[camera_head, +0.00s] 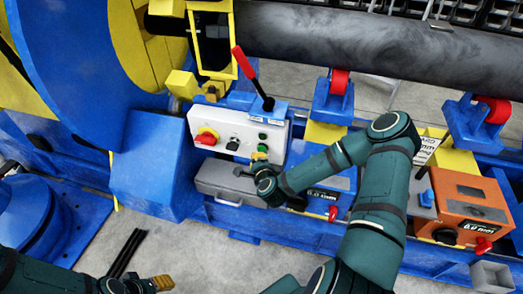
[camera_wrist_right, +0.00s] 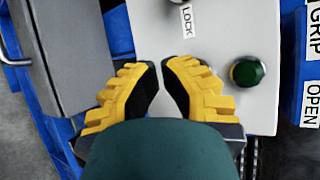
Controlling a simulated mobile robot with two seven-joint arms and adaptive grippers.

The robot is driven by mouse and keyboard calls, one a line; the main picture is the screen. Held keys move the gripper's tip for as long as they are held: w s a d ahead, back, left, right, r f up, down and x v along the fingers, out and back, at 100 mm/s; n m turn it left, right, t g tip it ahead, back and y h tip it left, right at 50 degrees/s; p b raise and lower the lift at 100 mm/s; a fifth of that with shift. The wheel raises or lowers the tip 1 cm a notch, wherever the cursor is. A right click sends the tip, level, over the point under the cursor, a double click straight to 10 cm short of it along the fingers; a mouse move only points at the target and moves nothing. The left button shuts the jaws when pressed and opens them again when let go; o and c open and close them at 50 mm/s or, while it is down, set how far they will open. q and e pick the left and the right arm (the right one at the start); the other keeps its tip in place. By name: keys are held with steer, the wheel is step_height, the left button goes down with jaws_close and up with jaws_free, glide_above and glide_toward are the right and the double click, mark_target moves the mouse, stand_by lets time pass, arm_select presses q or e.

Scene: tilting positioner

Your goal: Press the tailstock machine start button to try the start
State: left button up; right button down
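A white control panel (camera_head: 222,122) carries a red knob on a yellow base (camera_head: 207,136), a black switch (camera_head: 232,145) and two green buttons, an upper one (camera_head: 262,136) and a lower one (camera_head: 262,148). I cannot read which is the tailstock start. My right gripper (camera_head: 259,157) is just below the lower green button. In the right wrist view its yellow fingertips (camera_wrist_right: 161,64) nearly meet, with nothing between them, over the panel face. One green button (camera_wrist_right: 247,71) is right of the fingertips, apart from them. My left gripper (camera_head: 162,282) is at the bottom left, its opening unclear.
A red-handled lever (camera_head: 244,62) rises behind the panel, beside labels reading GRIP and OPEN (camera_wrist_right: 309,103). A LOCK label (camera_wrist_right: 187,20) is on the panel. A grey box (camera_head: 220,180) lies below it. An orange box (camera_head: 475,207) stands right. Bare floor shows in front.

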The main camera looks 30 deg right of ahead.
steer(key=shift+w+d, duration=0.1)
stand_by(0.6)
steer(key=shift+w+d, duration=0.2)
steer(key=shift+d, duration=0.05)
steer(key=shift+w+d, duration=0.3)
steer(key=shift+d, duration=0.05)
stand_by(0.8)
steer(key=shift+s+a, duration=0.6)
steer(key=shift+a, duration=0.1)
stand_by(0.4)
steer(key=shift+s+a, duration=1.6)
steer(key=shift+a, duration=0.3)
